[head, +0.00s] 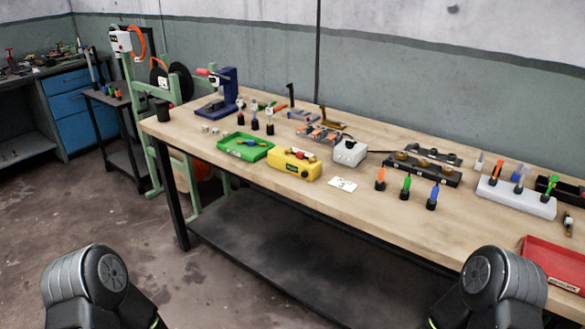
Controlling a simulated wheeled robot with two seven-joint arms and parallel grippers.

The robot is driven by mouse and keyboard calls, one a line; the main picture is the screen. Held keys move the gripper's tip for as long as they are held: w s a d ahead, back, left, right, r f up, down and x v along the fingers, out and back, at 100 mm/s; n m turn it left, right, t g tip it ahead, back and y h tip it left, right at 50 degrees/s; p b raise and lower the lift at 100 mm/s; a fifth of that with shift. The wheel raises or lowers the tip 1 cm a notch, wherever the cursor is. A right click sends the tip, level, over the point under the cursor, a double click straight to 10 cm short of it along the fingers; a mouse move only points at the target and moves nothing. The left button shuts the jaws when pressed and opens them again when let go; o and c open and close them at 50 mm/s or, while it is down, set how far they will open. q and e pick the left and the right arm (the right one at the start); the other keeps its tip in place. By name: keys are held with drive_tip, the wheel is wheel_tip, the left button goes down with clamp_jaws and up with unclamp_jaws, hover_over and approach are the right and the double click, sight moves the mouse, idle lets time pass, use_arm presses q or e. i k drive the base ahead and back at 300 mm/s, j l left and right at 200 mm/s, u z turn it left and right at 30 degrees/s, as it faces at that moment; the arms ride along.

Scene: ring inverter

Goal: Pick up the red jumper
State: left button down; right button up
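I cannot tell for certain which thing is the red jumper. A small upright orange-red piece (380,177) with a dark foot stands near the front edge of the workbench (345,213), right of centre. A similar green piece (405,186) and blue piece (432,196) stand to its right in a row. Another orange-red piece (497,170) stands on a white block farther right. My two arms show only as dark links at the bottom left and bottom right, apart from the bench. Neither gripper is in view.
A green tray (225,147), yellow box (295,164), white box (350,151) and white card (342,184) lie left of the row. A dark bar fixture (421,173) sits behind it. A red tray (552,264) is at the right. Bare wood lies in front of the row.

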sight(301, 155)
drive_tip(key=z, duration=0.6)
drive_tip(key=i+j+z, duration=0.15)
drive_tip(key=j+z, duration=0.25)
drive_tip(key=i+j+z, duration=0.1)
drive_tip(key=j+z, duration=0.65)
drive_tip(key=i+j+z, duration=0.1)
drive_tip(key=j, duration=1.05)
